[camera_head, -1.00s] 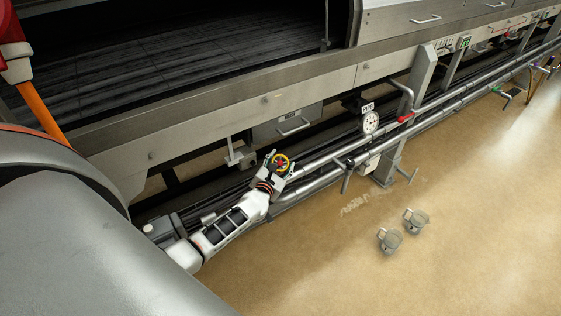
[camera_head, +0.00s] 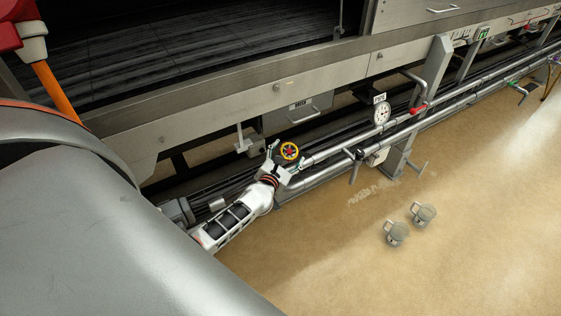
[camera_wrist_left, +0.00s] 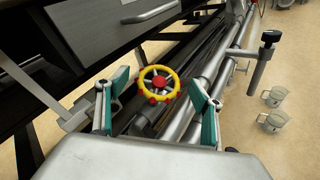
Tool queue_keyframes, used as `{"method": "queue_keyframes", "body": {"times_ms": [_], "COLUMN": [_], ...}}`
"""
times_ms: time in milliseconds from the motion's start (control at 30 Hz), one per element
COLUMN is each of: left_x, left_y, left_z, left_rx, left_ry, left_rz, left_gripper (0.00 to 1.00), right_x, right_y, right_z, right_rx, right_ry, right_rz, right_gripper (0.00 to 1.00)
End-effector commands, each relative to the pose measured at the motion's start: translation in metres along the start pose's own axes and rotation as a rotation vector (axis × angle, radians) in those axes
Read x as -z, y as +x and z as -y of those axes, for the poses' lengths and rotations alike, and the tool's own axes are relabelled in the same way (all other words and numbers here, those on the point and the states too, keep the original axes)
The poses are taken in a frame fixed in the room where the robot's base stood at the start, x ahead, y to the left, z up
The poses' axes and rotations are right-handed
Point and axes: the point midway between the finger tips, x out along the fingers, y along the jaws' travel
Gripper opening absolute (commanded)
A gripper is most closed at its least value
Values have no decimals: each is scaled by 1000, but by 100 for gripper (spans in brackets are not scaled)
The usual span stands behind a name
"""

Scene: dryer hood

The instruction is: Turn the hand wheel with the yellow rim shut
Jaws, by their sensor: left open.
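The hand wheel with the yellow rim (camera_head: 289,151) has a red hub and sits at the near end of the pipes below the dryer hood. It also shows in the left wrist view (camera_wrist_left: 159,84), between and beyond the fingers. My left gripper (camera_head: 281,162) is open, with one teal-padded finger on each side of the wheel as seen from the wrist (camera_wrist_left: 159,110). A gap shows between each finger and the rim, and nothing is held. How far the fingertips are from the wheel in depth is hard to tell. My right gripper is not in view.
Two pipes (camera_head: 330,170) run to the upper right, with a dark-handled lever (camera_head: 356,165), a round gauge (camera_head: 382,114) and a red-handled lever (camera_head: 418,109).

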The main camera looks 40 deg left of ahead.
Motion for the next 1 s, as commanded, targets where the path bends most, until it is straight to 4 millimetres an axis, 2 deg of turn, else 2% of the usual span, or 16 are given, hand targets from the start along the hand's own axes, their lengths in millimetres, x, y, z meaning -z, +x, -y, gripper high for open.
{"method": "queue_keyframes", "body": {"times_ms": [33,300,500,667,1000], "left_x": [2,1,1,0,0], "left_y": [-11,-61,-85,-92,-91], "left_z": [2,0,0,0,0], "left_rx": [2,2,1,1,-2], "left_ry": [-4,1,2,1,0], "left_rz": [-2,-1,-1,0,1], "left_gripper": [67,67,67,67,67], "right_x": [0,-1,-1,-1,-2], "right_y": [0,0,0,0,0], "right_z": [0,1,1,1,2], "right_rx": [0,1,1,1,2], "right_ry": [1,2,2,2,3], "right_rz": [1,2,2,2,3], "right_gripper": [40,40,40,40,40]}}
